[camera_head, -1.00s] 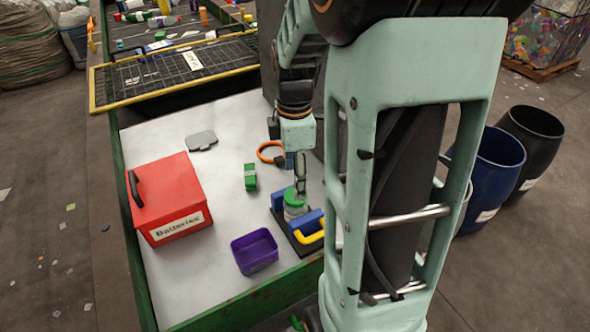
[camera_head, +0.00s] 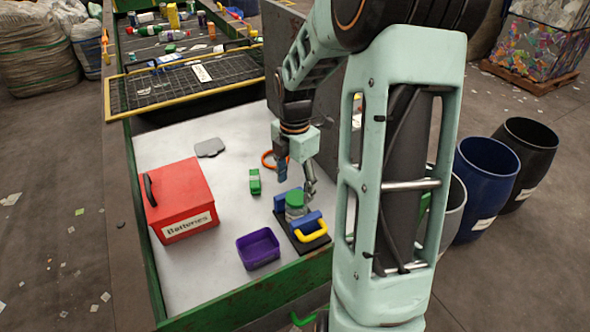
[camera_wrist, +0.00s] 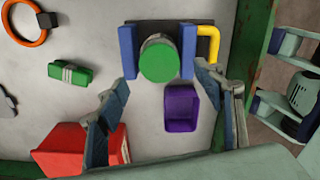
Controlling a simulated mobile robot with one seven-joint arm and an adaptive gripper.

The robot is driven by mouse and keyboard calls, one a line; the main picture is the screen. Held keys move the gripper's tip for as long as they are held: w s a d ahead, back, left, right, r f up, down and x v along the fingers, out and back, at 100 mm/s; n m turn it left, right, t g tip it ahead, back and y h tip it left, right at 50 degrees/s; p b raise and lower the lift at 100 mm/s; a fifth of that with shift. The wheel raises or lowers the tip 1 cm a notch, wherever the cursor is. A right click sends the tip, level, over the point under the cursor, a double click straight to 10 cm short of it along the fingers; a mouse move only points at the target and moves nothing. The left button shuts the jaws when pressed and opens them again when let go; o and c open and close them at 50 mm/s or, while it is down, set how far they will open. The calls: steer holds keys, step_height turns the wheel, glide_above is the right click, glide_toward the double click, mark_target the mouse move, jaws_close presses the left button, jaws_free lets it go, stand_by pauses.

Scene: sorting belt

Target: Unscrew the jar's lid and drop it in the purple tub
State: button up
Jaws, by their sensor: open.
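The jar with its green lid (camera_head: 295,198) stands upright between the blue jaws of a clamp (camera_head: 312,219) with a yellow handle. The lid (camera_wrist: 160,60) is seen from above in the wrist view, and it sits on the jar. My gripper (camera_head: 296,176) is open and empty, just above and behind the jar. In the wrist view its fingers (camera_wrist: 165,88) are spread wide, with the lid beyond their tips.
A red batteries box (camera_head: 180,200) stands at the left of the white table. A green block (camera_head: 254,182), an orange ring (camera_head: 268,160) and a grey flat piece (camera_head: 209,147) lie behind. A conveyor grate (camera_head: 185,80) is at the back.

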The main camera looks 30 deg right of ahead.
mark_target(295, 198)
steer(key=shift+f, duration=1.7)
steer(key=c, duration=1.2)
